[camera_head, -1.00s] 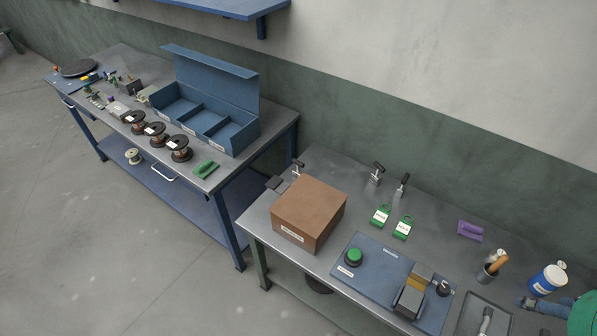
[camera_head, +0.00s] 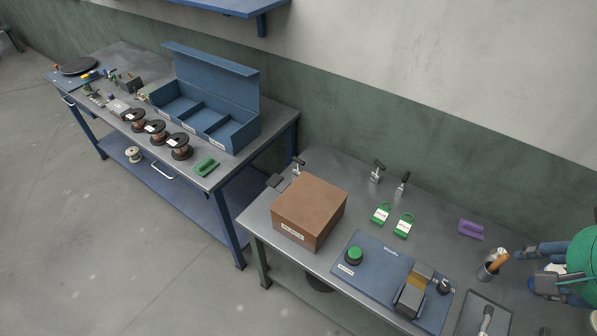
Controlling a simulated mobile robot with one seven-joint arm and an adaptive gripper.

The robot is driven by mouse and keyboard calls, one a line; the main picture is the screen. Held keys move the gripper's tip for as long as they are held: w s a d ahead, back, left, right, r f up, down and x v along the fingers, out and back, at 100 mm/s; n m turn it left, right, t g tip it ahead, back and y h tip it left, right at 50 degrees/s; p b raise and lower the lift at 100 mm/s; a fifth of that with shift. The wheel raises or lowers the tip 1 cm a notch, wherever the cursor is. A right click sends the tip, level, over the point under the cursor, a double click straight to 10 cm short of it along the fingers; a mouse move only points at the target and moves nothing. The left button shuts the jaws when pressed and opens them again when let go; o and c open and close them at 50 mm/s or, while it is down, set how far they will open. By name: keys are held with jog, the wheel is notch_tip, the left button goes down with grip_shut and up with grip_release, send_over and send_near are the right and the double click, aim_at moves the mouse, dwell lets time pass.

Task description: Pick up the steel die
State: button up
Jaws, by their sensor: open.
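I cannot tell for sure which thing is the steel die. A dark grey metal block with a yellow-brown part (camera_head: 410,299) sits on the blue board at the front right, and a small dark knob-like piece (camera_head: 444,287) is at the board's right corner. My gripper (camera_head: 527,268) is at the right edge, its blue-grey fingers spread apart with nothing seen between their tips. It is right of the cup with the orange-handled tool and well apart from the block. My green wrist hides part of the table's right end.
The blue board (camera_head: 366,271) carries a green button (camera_head: 355,254). A brown box (camera_head: 309,203) stands left of it. Green tags (camera_head: 403,226), a purple piece (camera_head: 471,230), a cup (camera_head: 487,273) and a grey tray (camera_head: 470,323) are nearby. Spools (camera_head: 180,147) stand on the far table.

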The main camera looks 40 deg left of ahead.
jog(key=w+a+f+m+g+y+b, duration=0.1)
jog(key=w+a+m, duration=0.2)
jog(key=w+a, duration=0.8)
jog(key=w+a+f+m+g+y, duration=0.1)
jog(key=w+a+f+m, duration=0.15)
jog(key=w+a, duration=0.85)
jog(key=m+g+y+b, duration=0.2)
jog(key=m+g, duration=0.1)
jog(key=m, duration=0.9)
send_over(299, 168)
jog(key=d, duration=0.5)
notch_tip(299, 168, down, 38)
jog(key=r, duration=0.1)
jog(key=shift+s+d+f+n, duration=0.1)
jog(key=shift+s+f+n, duration=0.15)
jog(key=shift+s, duration=0.15)
jog(key=shift+b+x, duration=1.05)
jog(key=shift+x, duration=3.25)
